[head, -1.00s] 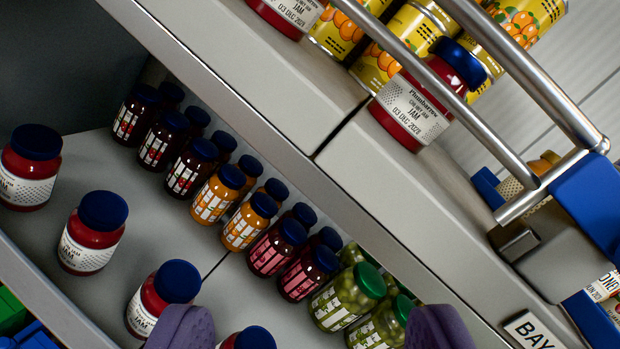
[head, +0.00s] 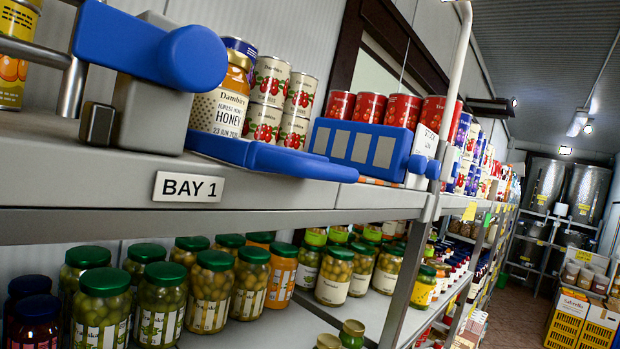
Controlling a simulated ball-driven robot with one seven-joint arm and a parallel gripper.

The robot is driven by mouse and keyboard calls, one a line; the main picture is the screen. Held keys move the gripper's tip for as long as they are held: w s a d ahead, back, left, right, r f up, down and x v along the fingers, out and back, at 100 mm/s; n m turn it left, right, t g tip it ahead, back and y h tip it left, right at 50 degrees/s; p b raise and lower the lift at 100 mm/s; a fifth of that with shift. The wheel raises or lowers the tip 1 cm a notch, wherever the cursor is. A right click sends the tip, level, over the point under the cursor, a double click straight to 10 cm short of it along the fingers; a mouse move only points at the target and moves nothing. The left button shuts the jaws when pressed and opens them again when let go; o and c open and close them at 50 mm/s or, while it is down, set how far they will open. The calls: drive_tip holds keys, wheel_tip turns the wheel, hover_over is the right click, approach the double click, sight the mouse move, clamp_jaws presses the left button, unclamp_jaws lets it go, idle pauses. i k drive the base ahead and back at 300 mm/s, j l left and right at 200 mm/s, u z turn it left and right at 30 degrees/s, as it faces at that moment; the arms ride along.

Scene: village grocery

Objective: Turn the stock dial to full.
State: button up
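A white plate (head: 427,141) reading "STOCK" and "LOW" stands upright at the shelf edge, right of centre and some way off. A small blue knob (head: 432,169) is at its lower right; this looks like the stock dial. I see it at a steep angle, so its pointer and any "full" mark cannot be made out. My gripper is not in this view, and nothing is seen touching the knob.
A blue-and-grey latch (head: 150,50) with metal rails juts out close at upper left, above the "BAY 1" sign (head: 188,187). A blue tray (head: 270,158) overhangs the shelf by the honey jar (head: 220,96). A grey shelf post (head: 410,275) stands below the plate. An aisle opens at right.

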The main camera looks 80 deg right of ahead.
sight(433, 170)
drive_tip(key=z, duration=2.25)
